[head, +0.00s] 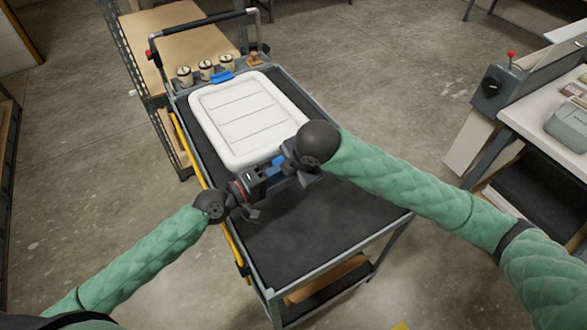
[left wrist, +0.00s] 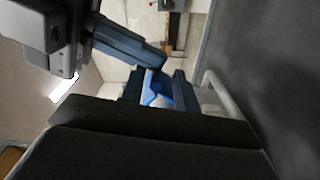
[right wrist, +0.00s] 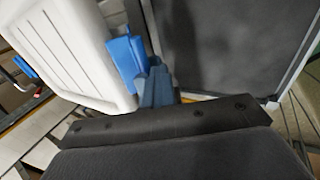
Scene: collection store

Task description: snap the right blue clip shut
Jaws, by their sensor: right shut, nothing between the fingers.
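The white lidded box (head: 240,115) lies on the dark cart top. The blue clip on its near side (head: 279,160) is partly hidden by my grippers in the head view. It shows beside the box wall in the right wrist view (right wrist: 122,62); whether it is fully closed I cannot tell. My right gripper (right wrist: 156,85) is shut and empty, its fingertips close beside this clip; contact is unclear. My left gripper (left wrist: 158,88) is open, with blue of the clip (left wrist: 155,92) showing between its fingers. The other blue clip (head: 222,76) sits at the box's far side.
Several small round containers (head: 205,70) and a wooden-handled stamp (head: 254,59) stand at the cart's far end. The near part of the black cart top (head: 310,225) is clear. A workbench (head: 540,115) stands to the right and a shelf unit (head: 165,45) behind left.

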